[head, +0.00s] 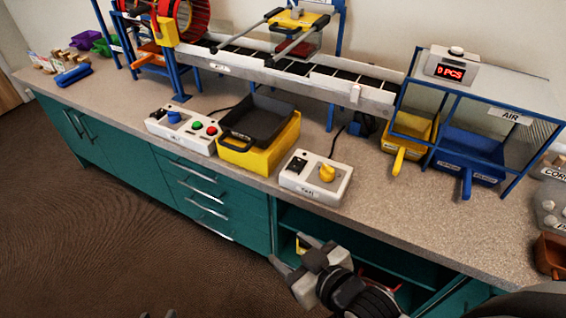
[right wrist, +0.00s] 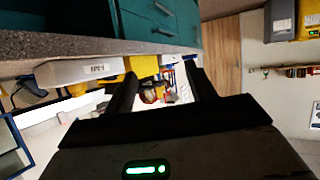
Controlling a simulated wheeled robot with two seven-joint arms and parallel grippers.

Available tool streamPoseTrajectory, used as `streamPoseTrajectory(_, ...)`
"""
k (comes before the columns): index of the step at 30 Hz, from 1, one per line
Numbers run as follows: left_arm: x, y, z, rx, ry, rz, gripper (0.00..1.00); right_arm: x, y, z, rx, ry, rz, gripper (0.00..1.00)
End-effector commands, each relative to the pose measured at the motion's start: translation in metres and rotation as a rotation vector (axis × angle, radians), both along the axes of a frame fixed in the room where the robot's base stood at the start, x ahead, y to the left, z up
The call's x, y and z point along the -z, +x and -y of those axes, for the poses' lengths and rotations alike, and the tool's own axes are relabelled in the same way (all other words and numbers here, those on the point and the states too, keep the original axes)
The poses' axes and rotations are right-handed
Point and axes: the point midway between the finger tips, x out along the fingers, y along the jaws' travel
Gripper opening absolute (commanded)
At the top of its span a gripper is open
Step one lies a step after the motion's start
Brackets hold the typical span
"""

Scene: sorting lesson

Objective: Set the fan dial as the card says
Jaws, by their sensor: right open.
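The fan box (head: 316,180) is a white control box with a dark switch panel and a yellow dial (head: 327,173). It stands near the front edge of the counter. The box (right wrist: 75,72) and part of its yellow dial (right wrist: 88,88) also show in the right wrist view, left of the fingers. My right gripper (head: 288,250) is open and empty, in front of the counter and below the fan box, apart from it. Its fingers also frame the right wrist view (right wrist: 160,88). I cannot make out a card with a setting.
Left of the fan box stand a yellow bin with a black tray (head: 262,122) and another control box (head: 180,122) with a blue knob and buttons. A conveyor (head: 300,72) runs behind. Yellow (head: 412,130) and blue (head: 467,152) scoops lie right. Bare counter surrounds the fan box's right side.

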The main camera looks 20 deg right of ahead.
Motion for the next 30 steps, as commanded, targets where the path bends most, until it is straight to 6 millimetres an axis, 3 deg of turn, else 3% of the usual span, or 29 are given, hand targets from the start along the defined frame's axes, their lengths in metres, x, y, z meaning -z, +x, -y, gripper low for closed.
streamPoseTrajectory(1,-0.001,0.000,0.000,0.000,0.000,0.001,0.36,-0.025,0.027,-0.004,-0.054,-0.087,0.154,0.55)
streamPoseTrajectory(4,-0.003,0.000,0.000,0.000,0.002,0.002,0.36,-0.093,0.074,-0.026,-0.213,-0.337,0.570,0.55)
streamPoseTrajectory(6,-0.004,0.001,0.000,0.000,0.004,0.002,0.36,-0.145,0.091,-0.054,-0.357,-0.557,0.920,0.55)
streamPoseTrajectory(9,-0.006,0.001,0.000,0.001,0.007,0.004,0.36,-0.192,0.087,-0.096,-0.599,-0.884,1.420,0.55)
streamPoseTrajectory(12,-0.007,0.002,0.000,0.001,0.009,0.004,0.36,-0.195,0.074,-0.121,-0.898,-1.207,1.873,0.55)
streamPoseTrajectory(14,-0.007,0.002,-0.001,0.001,0.011,0.003,0.36,-0.181,0.072,-0.118,-1.123,-1.390,2.103,0.55)
streamPoseTrajectory(15,-0.007,0.002,-0.001,0.001,0.012,0.002,0.36,-0.168,0.075,-0.107,-1.297,-1.505,2.231,0.55)
streamPoseTrajectory(16,-0.006,0.001,-0.001,0.002,0.014,0.000,0.36,-0.159,0.080,-0.094,1.437,1.576,-2.300,0.55)
streamPoseTrajectory(18,-0.005,0.001,-0.001,0.002,0.016,-0.003,0.36,-0.142,0.098,-0.051,1.472,1.392,-1.948,0.55)
streamPoseTrajectory(20,-0.004,0.000,-0.001,0.002,0.018,-0.008,0.36,-0.137,0.116,-0.005,1.516,1.252,-1.688,0.55)
streamPoseTrajectory(21,-0.003,0.000,-0.001,0.003,0.019,-0.010,0.36,-0.139,0.127,0.026,1.552,1.170,-1.538,0.55)
streamPoseTrajectory(24,-0.003,-0.001,-0.002,0.003,0.022,-0.011,0.36,-0.156,0.146,0.094,1.640,1.010,-1.248,0.55)
streamPoseTrajectory(27,-0.003,-0.001,-0.002,0.004,0.023,-0.010,0.36,-0.173,0.154,0.137,1.706,0.916,-1.084,0.55)
streamPoseTrajectory(30,-0.004,-0.001,-0.002,0.005,0.025,-0.010,0.36,-0.181,0.155,0.156,1.742,0.872,-1.012,0.55)
